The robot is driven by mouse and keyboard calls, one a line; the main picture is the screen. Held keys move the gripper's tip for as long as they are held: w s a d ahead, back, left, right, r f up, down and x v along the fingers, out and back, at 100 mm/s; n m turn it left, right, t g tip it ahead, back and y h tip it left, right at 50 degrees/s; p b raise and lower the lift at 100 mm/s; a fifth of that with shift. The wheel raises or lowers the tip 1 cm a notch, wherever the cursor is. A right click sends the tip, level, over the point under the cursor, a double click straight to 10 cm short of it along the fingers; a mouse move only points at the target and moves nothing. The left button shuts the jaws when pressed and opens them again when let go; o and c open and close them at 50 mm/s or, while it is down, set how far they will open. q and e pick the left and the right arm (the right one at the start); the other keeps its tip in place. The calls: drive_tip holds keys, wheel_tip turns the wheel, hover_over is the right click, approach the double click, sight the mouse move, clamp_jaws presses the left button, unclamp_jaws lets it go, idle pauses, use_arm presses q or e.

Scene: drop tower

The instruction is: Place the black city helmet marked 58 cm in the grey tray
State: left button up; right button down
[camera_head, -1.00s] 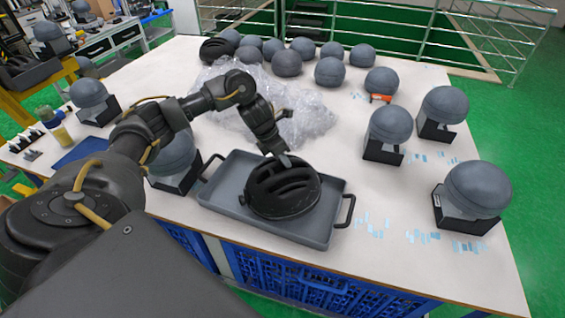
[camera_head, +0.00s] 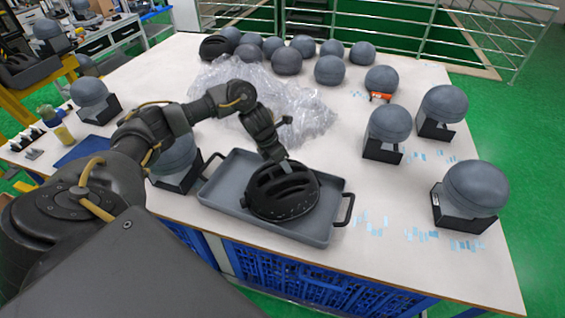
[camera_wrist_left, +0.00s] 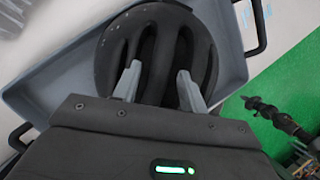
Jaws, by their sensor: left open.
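A black vented helmet (camera_head: 283,192) sits in the grey tray (camera_head: 222,199) near the table's front edge. It rests a little right of the tray's middle; no size mark is legible. My left gripper (camera_head: 284,164) is at the helmet's top, at its back side. In the left wrist view the two fingers of my left gripper (camera_wrist_left: 158,84) are spread over the helmet (camera_wrist_left: 160,40), with vent ribs between them. Whether the fingertips touch the shell is hard to tell. The tray (camera_wrist_left: 70,82) lies under the helmet in that view too. My right gripper is out of view.
Grey headforms on black stands (camera_head: 388,128) line the right side. Several grey domes (camera_head: 330,70) and another black helmet (camera_head: 215,47) stand at the back. Crumpled clear plastic (camera_head: 300,108) lies behind the tray. A blue mat (camera_head: 84,151) is at left.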

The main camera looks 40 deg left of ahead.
use_arm(q)
drive_tip(key=shift+a+r, duration=0.15)
drive_tip(key=shift+r, duration=0.25)
drive_tip(key=b+v, duration=0.1)
drive_tip(key=v, duration=1)
drive_tip(key=shift+s+r, duration=0.1)
drive_tip(key=shift+s, duration=0.05)
